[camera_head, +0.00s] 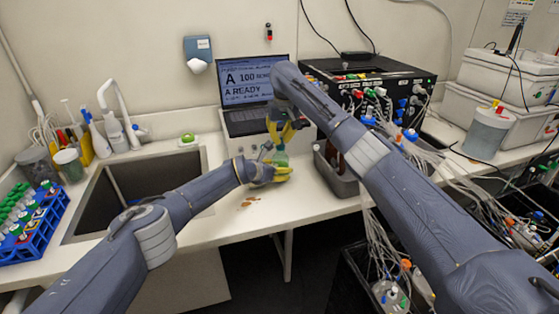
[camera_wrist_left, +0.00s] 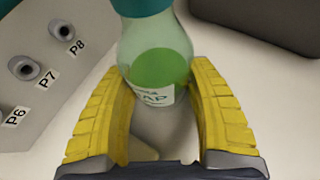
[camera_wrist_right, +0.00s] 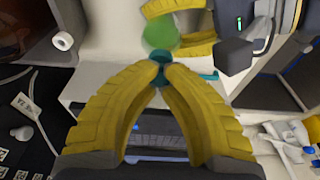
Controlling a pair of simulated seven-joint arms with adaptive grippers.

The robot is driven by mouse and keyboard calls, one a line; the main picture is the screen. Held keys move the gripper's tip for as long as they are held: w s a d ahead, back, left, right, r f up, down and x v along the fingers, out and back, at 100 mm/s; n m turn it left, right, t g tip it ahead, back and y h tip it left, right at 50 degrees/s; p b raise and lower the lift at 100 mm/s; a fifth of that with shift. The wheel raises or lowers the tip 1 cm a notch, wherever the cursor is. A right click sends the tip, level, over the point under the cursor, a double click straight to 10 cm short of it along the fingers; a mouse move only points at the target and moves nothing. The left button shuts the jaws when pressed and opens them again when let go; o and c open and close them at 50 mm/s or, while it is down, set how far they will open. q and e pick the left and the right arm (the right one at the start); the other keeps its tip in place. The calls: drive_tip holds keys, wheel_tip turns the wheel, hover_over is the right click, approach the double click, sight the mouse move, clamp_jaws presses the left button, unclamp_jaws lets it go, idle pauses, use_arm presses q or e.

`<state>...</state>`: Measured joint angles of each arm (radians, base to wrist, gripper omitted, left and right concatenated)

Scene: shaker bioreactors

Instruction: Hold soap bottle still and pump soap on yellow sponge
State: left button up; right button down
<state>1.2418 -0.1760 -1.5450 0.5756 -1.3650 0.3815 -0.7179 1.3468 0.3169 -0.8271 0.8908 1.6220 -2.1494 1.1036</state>
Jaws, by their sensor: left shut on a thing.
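The soap bottle (camera_head: 281,158) stands on the counter in front of the laptop. It is greenish and see-through, with a green round mark and a SOAP label in the left wrist view (camera_wrist_left: 160,66), and a teal top. My left gripper (camera_head: 272,173) is shut around its body, a yellow finger on each side. My right gripper (camera_head: 286,131) is above the bottle, pointing down. In the right wrist view its fingertips (camera_wrist_right: 160,68) meet at the teal pump head (camera_wrist_right: 158,57); whether they touch it is unclear.
A sink (camera_head: 125,190) with a tap lies at the left. A laptop (camera_head: 245,100) stands behind the bottle. A grey bin (camera_head: 335,180) is just right of it, below a black box with many tubes (camera_head: 385,85). A blue tube rack (camera_head: 35,225) is far left.

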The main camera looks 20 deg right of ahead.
drive_tip(key=shift+r, duration=2.95)
use_arm(q)
drive_tip(key=o, duration=0.9)
drive_tip(key=shift+o, duration=0.2)
drive_tip(key=shift+a+r, duration=0.1)
drive_tip(key=shift+r, duration=0.05)
